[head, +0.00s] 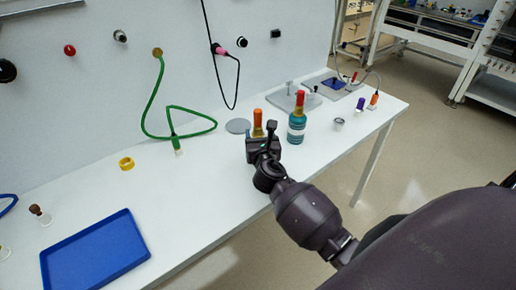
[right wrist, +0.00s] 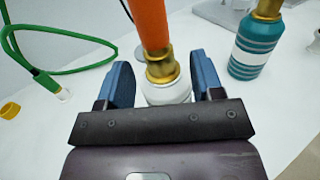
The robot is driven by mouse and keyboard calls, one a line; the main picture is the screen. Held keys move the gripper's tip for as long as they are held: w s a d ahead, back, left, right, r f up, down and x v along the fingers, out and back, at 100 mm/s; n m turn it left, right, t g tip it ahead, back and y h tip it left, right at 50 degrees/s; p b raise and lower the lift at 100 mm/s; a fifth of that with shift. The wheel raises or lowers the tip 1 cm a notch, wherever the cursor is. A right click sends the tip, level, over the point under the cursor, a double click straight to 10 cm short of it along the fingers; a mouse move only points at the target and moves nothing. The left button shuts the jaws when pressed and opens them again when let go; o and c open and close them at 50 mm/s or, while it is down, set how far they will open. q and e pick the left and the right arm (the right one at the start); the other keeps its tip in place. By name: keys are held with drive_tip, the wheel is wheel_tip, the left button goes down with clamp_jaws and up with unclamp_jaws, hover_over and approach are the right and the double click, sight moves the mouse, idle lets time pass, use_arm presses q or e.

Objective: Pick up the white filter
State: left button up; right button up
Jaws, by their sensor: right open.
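The white filter (right wrist: 168,92) has a white body, a brass neck and an orange top, and it stands upright on the bench. In the head view only its upper part shows, the orange top (head: 257,116); its body is hidden behind my right gripper (head: 259,134). In the right wrist view my right gripper (right wrist: 162,80) is open, with one blue finger on each side of the filter. A narrow gap shows on both sides, though contact low down is hard to see. My left gripper is not in view.
A teal striped bottle (head: 296,126) with a red top stands close to the right of my gripper. A grey disc (head: 238,126) and a green hose (head: 148,112) lie to the left. A blue tray (head: 95,254) is at the bench's near left; the bench between is mostly clear.

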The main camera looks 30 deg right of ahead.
drive_tip(key=shift+x, duration=1.4)
drive_tip(key=shift+c, duration=0.2)
drive_tip(key=shift+s+f, duration=0.1)
clamp_jaws()
